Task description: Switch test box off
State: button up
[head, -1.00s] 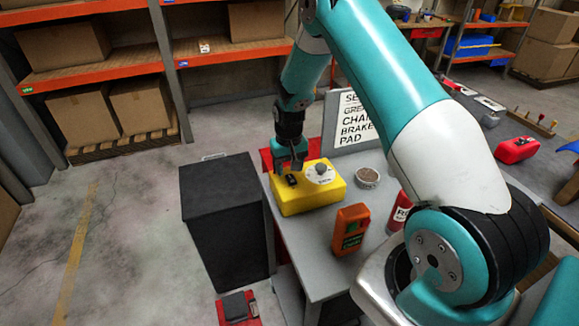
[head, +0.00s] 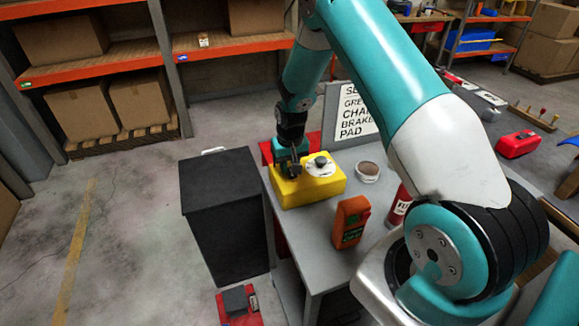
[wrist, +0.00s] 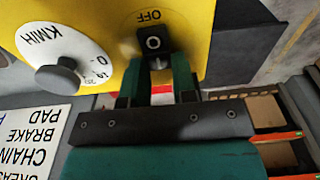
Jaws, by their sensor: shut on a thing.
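The yellow test box (head: 322,188) lies on the grey cart top in the head view. It has a white round dial with a knob (wrist: 58,80) marked KM/H and a black switch (wrist: 153,42) beside it. In the wrist view an OFF label is printed just beyond the switch, upside down. My gripper (head: 290,168) is down at the left part of the box. Its fingers (wrist: 157,70) are on either side of the switch, shut on it. In the head view the gripper hides the switch. I cannot tell the switch's position.
An orange meter (head: 350,222), a round tin (head: 367,172) and a red can (head: 398,205) stand on the cart top (head: 310,240). A white sign (head: 358,115) stands behind the box. A black cabinet (head: 225,215) stands left of the cart.

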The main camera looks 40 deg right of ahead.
aim_at(292, 175)
jog(key=shift+r+t, duration=0.1)
jog(key=shift+t, duration=0.3)
jog(key=o, duration=0.9)
jog(key=shift+s, duration=0.1)
jog(key=r+b, duration=0.1)
jog(key=r, duration=0.4)
jog(key=s+r+b, duration=0.1)
jog(key=r, duration=0.5)
jog(key=s+r+b, duration=0.1)
jog(key=r, duration=0.5)
jog(key=shift+s+a+r+b, duration=0.1)
jog(key=shift+s+a+b, duration=0.15)
jog(key=shift+a+b, duration=0.15)
